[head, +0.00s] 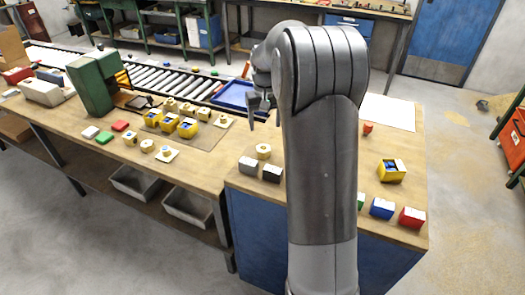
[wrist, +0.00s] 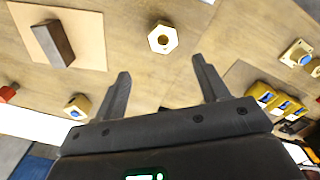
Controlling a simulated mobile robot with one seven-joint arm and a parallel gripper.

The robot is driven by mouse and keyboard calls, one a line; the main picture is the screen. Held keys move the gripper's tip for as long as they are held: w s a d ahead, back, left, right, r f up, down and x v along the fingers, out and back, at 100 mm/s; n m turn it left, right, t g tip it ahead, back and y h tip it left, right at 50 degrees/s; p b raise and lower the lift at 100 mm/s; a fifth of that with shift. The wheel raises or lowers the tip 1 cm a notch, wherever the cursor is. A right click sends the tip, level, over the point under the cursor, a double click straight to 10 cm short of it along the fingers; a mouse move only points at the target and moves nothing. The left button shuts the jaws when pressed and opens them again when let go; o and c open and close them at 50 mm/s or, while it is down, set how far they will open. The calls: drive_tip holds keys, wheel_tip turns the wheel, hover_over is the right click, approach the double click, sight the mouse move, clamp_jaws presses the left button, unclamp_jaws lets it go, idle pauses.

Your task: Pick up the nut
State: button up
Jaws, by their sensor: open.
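In the head view my gripper (head: 264,108) hangs above the bench, behind the nut, partly hidden by my arm.
A dark block (wrist: 54,43) lies on a beige mat to one side. Grey and black blocks (head: 260,170) sit in front of the nut. Yellow bins (head: 170,122) stand to the left, a blue tray (head: 233,95) behind. The bench around the nut is mostly clear.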

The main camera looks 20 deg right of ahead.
hover_over(263, 148)
drive_tip(key=f, duration=0.5)
drive_tip(key=shift+w+d+f, duration=0.1)
drive_tip(key=shift+d+f, duration=0.15)
drive_tip(key=shift+d, duration=0.1)
drive_tip(key=f, duration=0.5)
drive_tip(key=shift+a+f, duration=0.3)
drive_tip(key=shift+f, duration=0.05)
drive_tip(key=shift+r, duration=0.1)
drive_tip(key=c, duration=1.3)
